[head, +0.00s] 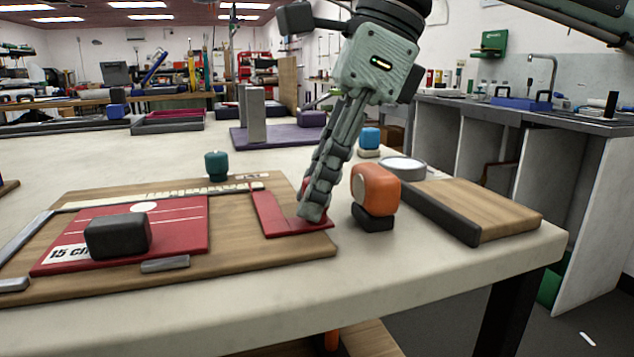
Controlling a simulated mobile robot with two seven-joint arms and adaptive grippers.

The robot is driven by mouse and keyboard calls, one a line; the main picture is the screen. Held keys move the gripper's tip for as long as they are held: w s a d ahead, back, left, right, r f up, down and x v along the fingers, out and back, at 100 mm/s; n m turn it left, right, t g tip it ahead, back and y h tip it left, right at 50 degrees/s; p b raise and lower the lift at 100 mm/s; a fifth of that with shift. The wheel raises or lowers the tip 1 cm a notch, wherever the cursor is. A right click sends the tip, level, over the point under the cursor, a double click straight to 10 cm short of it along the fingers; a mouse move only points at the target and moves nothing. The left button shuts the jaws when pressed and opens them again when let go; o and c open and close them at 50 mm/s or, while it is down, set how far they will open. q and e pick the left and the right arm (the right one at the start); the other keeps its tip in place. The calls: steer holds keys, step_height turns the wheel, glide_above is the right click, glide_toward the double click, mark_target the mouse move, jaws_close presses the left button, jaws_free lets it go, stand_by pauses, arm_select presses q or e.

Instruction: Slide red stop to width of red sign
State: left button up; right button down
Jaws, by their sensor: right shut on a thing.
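The red sign (183,228) lies flat on a wooden board (215,265) at the front left, with white lines and "15 cm" lettering partly hidden by a dark block (117,236) on it. The red stop (268,212) is a flat, angled red piece at the board's right end. A strip of bare wood separates it from the sign's right edge. My right gripper (314,208) points down, shut on the red stop at its right part; its fingers hide the grip itself. My left gripper is not in view.
A pale marked scale (160,195) runs along the board's back edge, with a teal knob (216,164) behind it. An orange block on a dark base (375,190) stands close right of my gripper. A wooden plank with a dark edge (485,208) lies further right, near the table edge.

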glide_toward(217, 237)
steer(key=x, duration=0.5)
steer(key=shift+w, duration=0.1)
steer(key=c, duration=1.3)
jaws_free()
steer(key=v, duration=1.2)
steer(key=shift+f, duration=0.1)
